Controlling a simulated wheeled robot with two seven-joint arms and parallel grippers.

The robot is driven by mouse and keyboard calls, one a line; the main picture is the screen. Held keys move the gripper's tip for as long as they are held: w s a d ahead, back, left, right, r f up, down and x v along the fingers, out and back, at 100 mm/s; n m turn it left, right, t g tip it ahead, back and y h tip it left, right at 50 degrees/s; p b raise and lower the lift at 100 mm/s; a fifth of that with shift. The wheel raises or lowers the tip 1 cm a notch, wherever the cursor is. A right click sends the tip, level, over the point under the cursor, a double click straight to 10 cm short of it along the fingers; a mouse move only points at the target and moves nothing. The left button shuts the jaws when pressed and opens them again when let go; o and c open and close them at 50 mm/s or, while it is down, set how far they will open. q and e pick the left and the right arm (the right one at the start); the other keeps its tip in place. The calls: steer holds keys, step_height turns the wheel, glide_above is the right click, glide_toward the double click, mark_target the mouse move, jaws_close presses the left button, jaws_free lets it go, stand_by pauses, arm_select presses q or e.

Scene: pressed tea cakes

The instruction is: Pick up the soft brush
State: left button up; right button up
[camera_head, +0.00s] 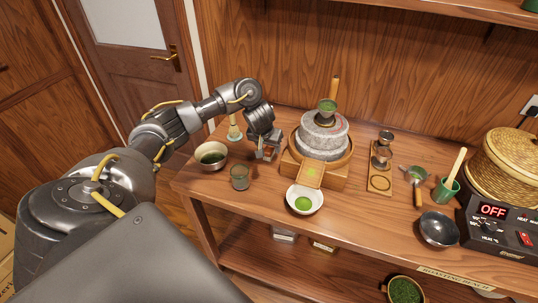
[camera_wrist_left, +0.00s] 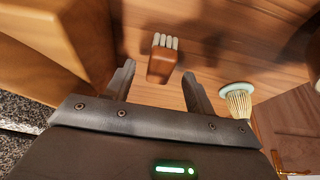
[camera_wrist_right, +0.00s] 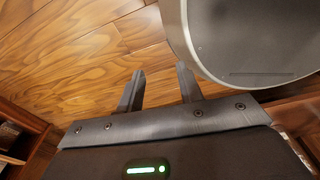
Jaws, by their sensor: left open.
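The soft brush (camera_wrist_left: 163,60) is a small brown wooden block with pale bristles, lying on the bench. In the left wrist view it shows ahead of and between the fingers of my left gripper (camera_wrist_left: 158,73), which is open; I see no contact. In the head view my left gripper (camera_head: 267,153) points down at the bench, left of the stone mill, and largely hides the brush. My right gripper (camera_wrist_right: 160,70) is open and empty over wooden floor; it does not show in the head view.
The stone mill (camera_head: 323,138) on its wooden base stands close right of my left gripper. A bowl (camera_head: 222,162), a dark cup (camera_head: 240,183) and a whisk (camera_head: 235,132) stand to its left. A large grey round object (camera_wrist_right: 235,45) is beside my right gripper.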

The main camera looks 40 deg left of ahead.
mark_target(269, 148)
arm_select(q)
steer(key=x, duration=0.3)
arm_select(e)
steer(key=shift+s+d+f, duration=0.1)
steer(key=shift+s+f, duration=0.15)
steer(key=shift+s, duration=0.55)
arm_select(q)
steer(key=shift+c, duration=0.4)
arm_select(e)
steer(key=shift+w, duration=0.1)
arm_select(q)
steer(key=c, duration=1)
arm_select(e)
steer(key=shift+w, duration=0.2)
arm_select(q)
steer(key=shift+r, duration=0.1)
